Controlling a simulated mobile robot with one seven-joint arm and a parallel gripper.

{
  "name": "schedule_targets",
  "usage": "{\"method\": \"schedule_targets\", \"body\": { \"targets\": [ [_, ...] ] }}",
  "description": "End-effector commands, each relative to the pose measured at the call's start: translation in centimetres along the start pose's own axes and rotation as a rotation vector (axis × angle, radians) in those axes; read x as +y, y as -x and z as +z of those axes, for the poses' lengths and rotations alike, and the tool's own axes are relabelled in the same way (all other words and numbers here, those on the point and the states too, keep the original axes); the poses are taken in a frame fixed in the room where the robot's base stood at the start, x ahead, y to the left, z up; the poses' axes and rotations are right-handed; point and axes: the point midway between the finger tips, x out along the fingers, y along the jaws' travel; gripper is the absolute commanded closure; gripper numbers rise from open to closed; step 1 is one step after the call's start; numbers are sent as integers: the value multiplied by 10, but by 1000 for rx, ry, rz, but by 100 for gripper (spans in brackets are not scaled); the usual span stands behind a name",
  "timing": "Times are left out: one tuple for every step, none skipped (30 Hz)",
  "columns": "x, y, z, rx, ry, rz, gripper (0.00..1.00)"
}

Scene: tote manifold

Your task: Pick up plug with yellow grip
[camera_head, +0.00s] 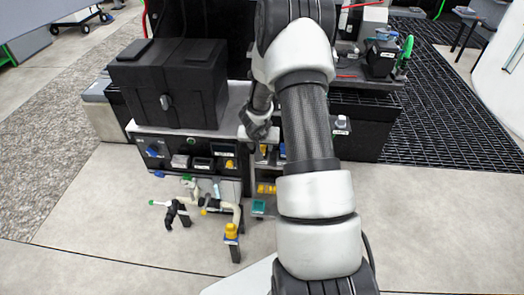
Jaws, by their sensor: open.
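A yellow piece (231,230) sits upright on top of a short dark post at the front of the workstation, at the end of a pale curved pipe. It looks like the plug with the yellow grip, but it is too small to be sure. Another yellow item (266,188) lies on a lower shelf to its right and back. My arm rises through the middle of the view and folds down behind itself. Its grey wrist part shows above the shelf, behind and above the yellow piece. I cannot make out the gripper fingers.
A large black box (170,80) stands on the workstation, above a dark panel (150,150) with knobs. Pipes and a green-tipped handle (160,203) stick out in front. A teal block (258,207) is near the post. The floor (120,235) in front is clear.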

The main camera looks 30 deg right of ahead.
Motion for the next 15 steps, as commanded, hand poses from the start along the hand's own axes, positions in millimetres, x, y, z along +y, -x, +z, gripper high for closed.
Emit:
{"method": "schedule_targets", "body": {
  "targets": [
    [0, -1, -3, 0, 1, -1, 58],
    [-1, -2, -4, 0, 1, -1, 58],
    [0, -2, -6, 0, 0, -1, 58],
    [0, -3, -8, 0, 0, -1, 58],
    [0, -4, -10, 0, 1, -1, 58],
    [0, -10, -12, 0, -1, -1, 58],
    [0, -17, -10, -1, 0, -1, 58],
    [0, -23, -9, -1, 0, -1, 58],
    [1, -30, -9, -2, -2, 0, 58],
    [1, -35, -9, -1, -1, 0, 58],
    [0, -40, -9, -1, -1, -1, 58],
    [0, -45, -10, -1, -1, -2, 58],
    [0, -48, -10, -1, -1, -2, 58],
    [0, -51, -10, 0, -1, -2, 58],
    [0, -54, -10, 0, 0, -1, 58]
  ]
}}
